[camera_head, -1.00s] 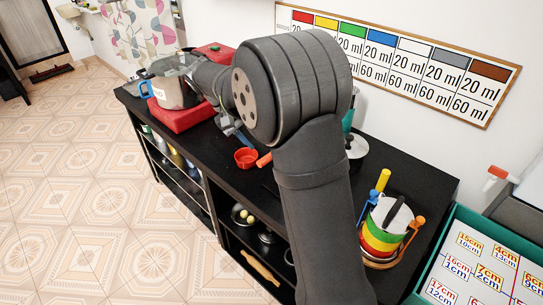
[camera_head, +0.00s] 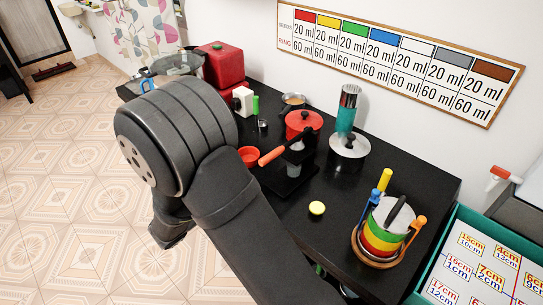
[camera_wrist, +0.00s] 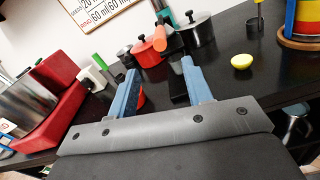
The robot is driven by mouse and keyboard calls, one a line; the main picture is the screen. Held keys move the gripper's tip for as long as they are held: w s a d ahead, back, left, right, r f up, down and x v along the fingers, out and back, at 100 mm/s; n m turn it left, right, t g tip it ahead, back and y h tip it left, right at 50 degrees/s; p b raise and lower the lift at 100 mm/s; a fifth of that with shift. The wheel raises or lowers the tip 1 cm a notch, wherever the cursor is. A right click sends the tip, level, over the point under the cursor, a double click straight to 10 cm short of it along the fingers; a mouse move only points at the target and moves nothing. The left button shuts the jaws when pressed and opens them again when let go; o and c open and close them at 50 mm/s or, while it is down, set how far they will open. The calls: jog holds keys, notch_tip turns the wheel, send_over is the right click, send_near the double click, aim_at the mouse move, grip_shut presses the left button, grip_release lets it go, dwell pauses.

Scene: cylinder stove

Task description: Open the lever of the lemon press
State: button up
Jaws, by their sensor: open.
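The lemon press (camera_head: 290,182) stands on the black table, with a dark base and a lever ending in an orange handle (camera_head: 272,156). The handle points toward the table's front edge. In the wrist view the orange handle (camera_wrist: 160,38) shows beyond my fingertips, and the press is partly hidden by the right finger. My gripper (camera_wrist: 160,66) is open with nothing held between its blue fingers, apart from the press. In the head view my arm hides the fingers. A yellow lemon half (camera_head: 317,208) lies on the table in front of the press.
A red bowl (camera_head: 249,156) sits left of the handle. A red pot (camera_head: 304,124) and a lidded silver pot (camera_head: 349,146) stand behind the press. A stack of coloured rings (camera_head: 383,230) is at the right. A red canister (camera_head: 222,66) is at the back left.

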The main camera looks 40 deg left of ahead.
aim_at(272, 156)
jog(key=w, duration=1.4)
grip_shut()
